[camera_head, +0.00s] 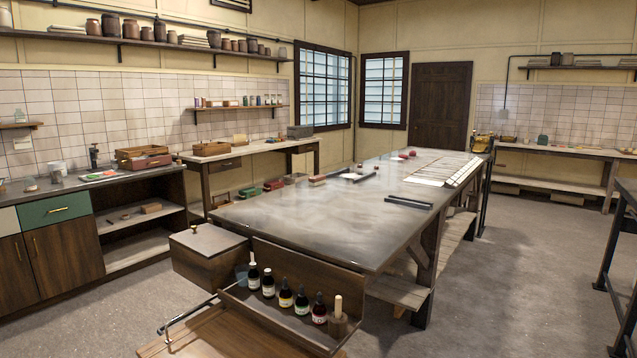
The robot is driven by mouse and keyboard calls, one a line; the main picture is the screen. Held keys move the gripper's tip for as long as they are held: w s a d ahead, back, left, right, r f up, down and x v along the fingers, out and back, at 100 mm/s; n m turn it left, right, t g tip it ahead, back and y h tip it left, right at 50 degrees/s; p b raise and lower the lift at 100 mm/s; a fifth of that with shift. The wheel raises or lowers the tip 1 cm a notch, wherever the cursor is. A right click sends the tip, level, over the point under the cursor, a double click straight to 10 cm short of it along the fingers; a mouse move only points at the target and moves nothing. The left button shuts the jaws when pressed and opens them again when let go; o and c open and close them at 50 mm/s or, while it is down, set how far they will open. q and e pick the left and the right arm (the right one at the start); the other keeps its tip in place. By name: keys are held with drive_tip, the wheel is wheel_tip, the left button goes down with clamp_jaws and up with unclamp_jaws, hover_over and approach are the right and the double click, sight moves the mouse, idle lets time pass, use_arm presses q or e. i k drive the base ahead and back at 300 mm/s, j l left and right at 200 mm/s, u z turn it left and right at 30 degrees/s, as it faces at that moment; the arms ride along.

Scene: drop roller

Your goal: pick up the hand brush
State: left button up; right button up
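The tray (270,313) hangs on the near end of the large table (300,218) and holds several dark bottles with coloured labels. Neither of my grippers is in view.
A wooden box with a lid (208,240) is at the table's near left corner. A counter with a green drawer (55,209) stands at the left, with an open wooden box (143,157) on it. The grey floor (510,290) is clear at the right.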

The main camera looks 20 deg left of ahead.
sight(316, 180)
drive_tip(key=i+j+u, duration=0.15)
drive_tip(key=j, duration=0.15)
drive_tip(key=j+u, duration=0.1)
drive_tip(key=j, duration=0.25)
drive_tip(key=i+j+u, duration=0.45)
drive_tip(key=j+u, duration=0.15)
drive_tip(key=i+j+u, duration=0.45)
drive_tip(key=j, duration=0.15)
drive_tip(key=i+j+u, duration=0.55)
drive_tip(key=i+u, duration=0.35)
drive_tip(key=i+z, duration=0.15)
drive_tip(key=i, duration=0.3)
drive_tip(key=i+j+z, duration=0.2)
drive_tip(key=i, duration=0.3)
drive_tip(key=i+z, duration=0.15)
drive_tip(key=i, duration=0.3)
drive_tip(key=i+j+z, duration=0.15)
drive_tip(key=i, duration=0.3)
drive_tip(key=i+l+z, duration=0.15)
drive_tip(key=i+z, duration=0.15)
drive_tip(key=z, duration=0.15)
drive_tip(key=i+z, duration=0.25)
drive_tip(key=z, duration=0.2)
drive_tip(key=i+z, duration=0.4)
drive_tip(key=i+j+z, duration=0.2)
drive_tip(key=z, duration=0.25)
drive_tip(key=i+j+z, duration=0.2)
drive_tip(key=z, duration=0.25)
